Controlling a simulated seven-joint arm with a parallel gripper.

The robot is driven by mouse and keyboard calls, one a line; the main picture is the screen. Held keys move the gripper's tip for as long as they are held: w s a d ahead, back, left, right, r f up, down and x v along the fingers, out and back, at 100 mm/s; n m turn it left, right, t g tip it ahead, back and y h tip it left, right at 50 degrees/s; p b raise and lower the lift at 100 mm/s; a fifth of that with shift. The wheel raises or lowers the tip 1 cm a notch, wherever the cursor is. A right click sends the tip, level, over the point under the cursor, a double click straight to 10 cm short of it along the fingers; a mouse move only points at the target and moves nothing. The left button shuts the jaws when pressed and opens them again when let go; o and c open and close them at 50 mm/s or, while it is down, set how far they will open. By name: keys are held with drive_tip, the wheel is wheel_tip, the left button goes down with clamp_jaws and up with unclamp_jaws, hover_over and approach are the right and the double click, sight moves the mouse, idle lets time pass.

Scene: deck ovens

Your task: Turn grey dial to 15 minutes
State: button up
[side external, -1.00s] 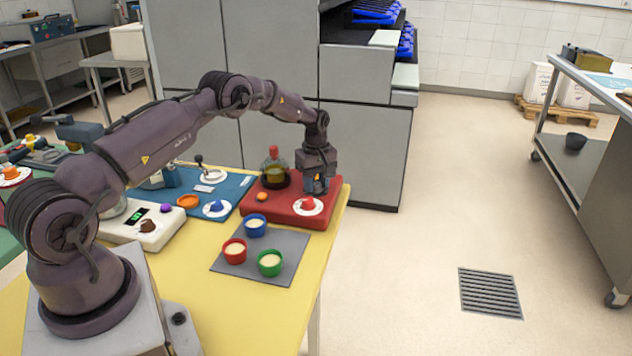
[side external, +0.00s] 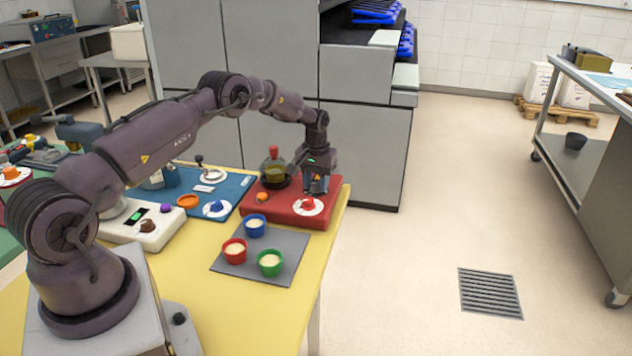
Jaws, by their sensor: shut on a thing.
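My gripper (side external: 317,190) points straight down at the right back of a red box (side external: 299,219). It is shut on what appears to be the grey dial, which the fingers hide almost fully. I cannot read its pointer or its minute marks. A red knob on a white disc (side external: 308,205) sits on the box just in front of the fingers. A small orange knob (side external: 262,197) is at the box's left side.
A dark round flask with a red top (side external: 275,171) stands close left of my gripper. A grey mat (side external: 236,268) holds red, blue and green cups. A blue board (side external: 236,185) with knobs and a white box (side external: 146,240) lie left. The yellow table's front is clear.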

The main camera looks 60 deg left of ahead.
sight(316, 183)
drive_tip(key=m, duration=0.5)
drive_tip(key=shift+m, duration=0.3)
drive_tip(key=m, duration=0.5)
drive_tip(key=shift+m, duration=0.3)
drive_tip(key=o, duration=0.9)
wheel_tip(316, 183, up, 13)
drive_tip(key=shift+r, duration=0.1)
idle(0.4)
